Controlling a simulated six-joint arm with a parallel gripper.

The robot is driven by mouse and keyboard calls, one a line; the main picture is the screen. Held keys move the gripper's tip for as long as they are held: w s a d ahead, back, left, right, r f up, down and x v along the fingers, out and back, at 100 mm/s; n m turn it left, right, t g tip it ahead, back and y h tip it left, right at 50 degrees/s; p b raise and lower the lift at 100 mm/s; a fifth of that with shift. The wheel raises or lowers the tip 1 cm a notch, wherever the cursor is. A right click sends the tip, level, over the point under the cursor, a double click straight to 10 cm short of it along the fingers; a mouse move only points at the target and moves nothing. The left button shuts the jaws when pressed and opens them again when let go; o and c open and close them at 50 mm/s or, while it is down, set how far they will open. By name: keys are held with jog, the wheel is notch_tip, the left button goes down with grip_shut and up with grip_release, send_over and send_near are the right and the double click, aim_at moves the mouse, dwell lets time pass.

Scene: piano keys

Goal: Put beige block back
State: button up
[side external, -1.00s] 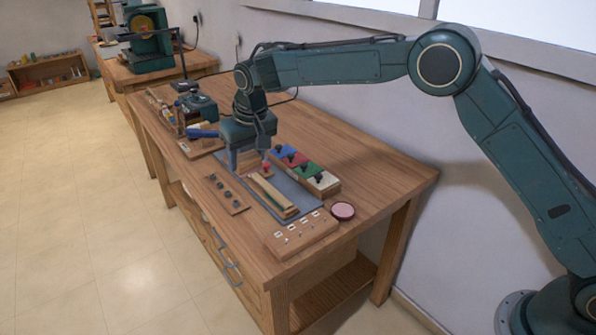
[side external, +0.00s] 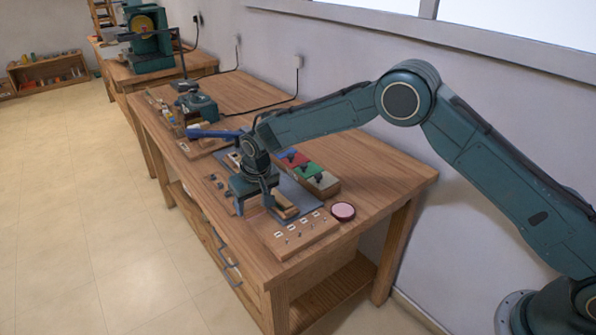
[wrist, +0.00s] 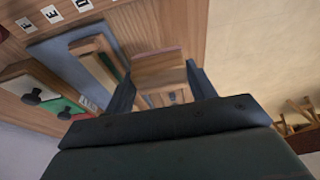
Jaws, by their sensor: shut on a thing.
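My gripper (wrist: 160,88) is shut on a beige-brown wooden block (wrist: 160,66), which spans the space between its two fingers in the wrist view. In the side view my gripper (side external: 254,208) is low over the near-left part of the bench, beside the wooden key assembly (side external: 286,211). The block is mostly hidden there by the gripper. The key assembly also shows in the wrist view (wrist: 99,66), just left of the held block, on a blue-grey mat (wrist: 58,52). I cannot tell whether the block touches the bench.
A board with letter tiles (side external: 300,237) lies at the near end, with a pink round dish (side external: 343,211) beside it. A row of coloured blocks with black knobs (side external: 308,172) stands behind the mat. The bench's right side is clear.

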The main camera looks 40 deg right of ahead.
aim_at(254, 214)
jog(key=shift+f, duration=2.1)
jog(key=shift+f, duration=0.1)
jog(key=o, duration=1.2)
jog(key=shift+o, duration=0.2)
jog(key=v, duration=1.2)
